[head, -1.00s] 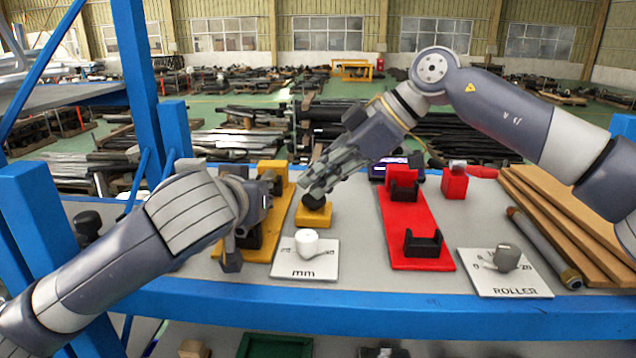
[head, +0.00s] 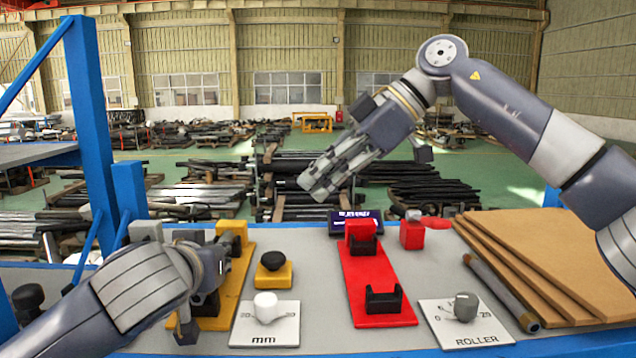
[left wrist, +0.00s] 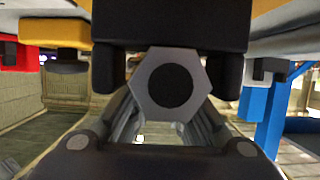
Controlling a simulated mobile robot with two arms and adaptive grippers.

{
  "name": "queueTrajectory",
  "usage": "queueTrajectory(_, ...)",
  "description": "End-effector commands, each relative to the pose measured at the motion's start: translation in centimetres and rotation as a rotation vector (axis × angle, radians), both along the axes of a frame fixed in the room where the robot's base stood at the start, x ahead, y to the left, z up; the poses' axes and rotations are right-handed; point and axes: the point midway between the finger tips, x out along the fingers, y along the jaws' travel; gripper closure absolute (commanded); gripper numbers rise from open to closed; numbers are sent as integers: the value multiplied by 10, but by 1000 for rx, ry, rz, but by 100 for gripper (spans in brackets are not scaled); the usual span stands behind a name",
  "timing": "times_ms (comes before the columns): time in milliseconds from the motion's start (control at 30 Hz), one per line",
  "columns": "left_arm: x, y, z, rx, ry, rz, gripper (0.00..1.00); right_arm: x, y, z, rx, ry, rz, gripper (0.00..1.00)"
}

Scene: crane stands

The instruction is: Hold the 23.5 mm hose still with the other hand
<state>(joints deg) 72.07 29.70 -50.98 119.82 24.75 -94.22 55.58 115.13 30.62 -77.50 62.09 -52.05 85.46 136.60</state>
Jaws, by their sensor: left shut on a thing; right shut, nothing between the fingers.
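My left gripper (head: 205,292) is low over the yellow stand (head: 238,268) at the left of the bench, and its own arm hides much of it. In the left wrist view a grey hexagonal end with a dark round middle (left wrist: 170,86) sits between the fingers, just under a black block (left wrist: 170,28) of the stand. It appears to be the end of the hose, and the gripper is shut on it. The hose's length and its size cannot be made out. My right gripper (head: 314,182) is shut and empty, raised above the back of the bench.
A red stand (head: 368,285) with black cradles is right of centre. A white mm dial plate (head: 265,337) and a ROLLER dial plate (head: 478,335) lie in front. A yellow block with a black knob (head: 273,275), a grey roller (head: 500,292) and brown boards (head: 545,255) are also there.

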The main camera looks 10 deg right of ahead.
Motion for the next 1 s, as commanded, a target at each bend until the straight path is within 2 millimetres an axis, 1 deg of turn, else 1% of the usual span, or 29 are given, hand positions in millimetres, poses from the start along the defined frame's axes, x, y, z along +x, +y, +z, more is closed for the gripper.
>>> queueTrajectory(467,0,0,0,0,-1,0,100,0,0,0,0,0,0,100)
queueTrajectory(500,0,0,0,0,-1,0,80,0,0,0,0,0,0,100)
queueTrajectory(600,0,0,0,0,-1,0,61,0,0,0,0,0,0,100)
queueTrajectory(900,0,0,0,0,-1,0,61,0,0,0,0,0,0,100)
queueTrajectory(1000,-4,0,3,-1,-2,-2,61,0,0,0,0,0,0,100)
